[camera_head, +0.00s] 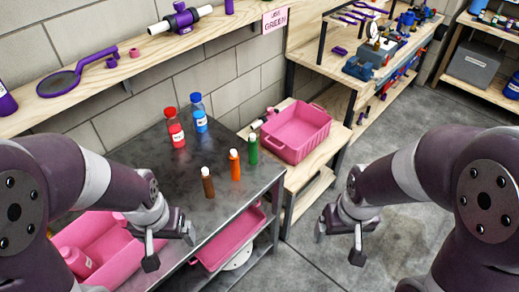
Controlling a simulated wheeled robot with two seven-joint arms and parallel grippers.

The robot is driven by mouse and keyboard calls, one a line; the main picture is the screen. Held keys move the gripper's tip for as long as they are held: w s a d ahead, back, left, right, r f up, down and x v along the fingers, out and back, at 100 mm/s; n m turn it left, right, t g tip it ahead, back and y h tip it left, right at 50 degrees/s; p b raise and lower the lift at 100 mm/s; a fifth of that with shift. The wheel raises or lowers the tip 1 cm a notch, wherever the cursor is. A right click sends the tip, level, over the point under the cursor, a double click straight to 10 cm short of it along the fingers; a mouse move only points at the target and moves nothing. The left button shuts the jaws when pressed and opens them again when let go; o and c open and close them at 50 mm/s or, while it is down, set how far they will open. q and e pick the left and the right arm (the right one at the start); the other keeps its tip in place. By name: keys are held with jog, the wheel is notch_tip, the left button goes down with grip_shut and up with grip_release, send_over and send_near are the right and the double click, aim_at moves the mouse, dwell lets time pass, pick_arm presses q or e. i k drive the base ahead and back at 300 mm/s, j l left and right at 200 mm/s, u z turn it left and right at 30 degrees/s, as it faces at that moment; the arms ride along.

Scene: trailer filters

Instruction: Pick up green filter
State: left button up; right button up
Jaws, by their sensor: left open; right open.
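The green filter (253,149) stands upright on the dark metal table (215,225), near its right edge, with a pale top. An orange filter (235,165) and a brown filter (208,182) stand to its left, nearer to me. My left gripper (171,250) is open and empty at the table's near side, left of and nearer than the filters. My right gripper (339,246) is open and empty over the floor, right of the table. Neither gripper touches a filter.
Red (175,128) and blue (199,113) bottles stand at the table's back. A pink bin (297,131) sits on a wooden bench right of the green filter. Pink trays lie below and at left. A wooden shelf (130,71) runs along the wall. A sign (274,20) reads "GREEN".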

aim_at(252, 141)
jog(key=i+l+u, duration=0.1)
jog(key=i+l, duration=0.3)
jog(key=i+l+u, duration=0.15)
jog(key=i+l, duration=0.2)
jog(key=i+l+u, duration=0.1)
jog(key=i+l, duration=0.2)
jog(key=l, duration=0.3)
